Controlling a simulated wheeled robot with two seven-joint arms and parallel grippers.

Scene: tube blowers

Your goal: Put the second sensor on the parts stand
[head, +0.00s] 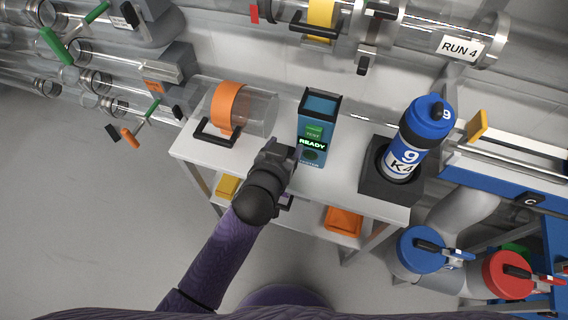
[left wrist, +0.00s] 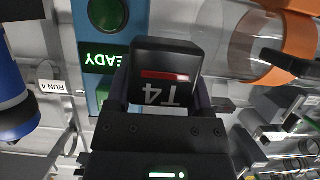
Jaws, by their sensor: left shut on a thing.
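My left gripper (head: 279,155) is shut on a dark sensor block marked T4 with a red bar, seen large between the fingers in the left wrist view (left wrist: 165,75). In the head view the block is mostly hidden by the gripper. The gripper is over the white stand (head: 345,196), just left of the teal tester (head: 311,125), whose screen reads READY. The tester also shows behind the block in the left wrist view (left wrist: 84,30). I cannot tell whether the block touches the tester. My right gripper is not in view.
A clear tube with an orange band (head: 228,106) lies at the stand's left. A blue bottle marked K4 (head: 411,140) stands in a black holder (head: 376,188) at its right. Yellow (head: 227,186) and orange bins (head: 343,221) sit on the lower shelf. Clear pipes run behind.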

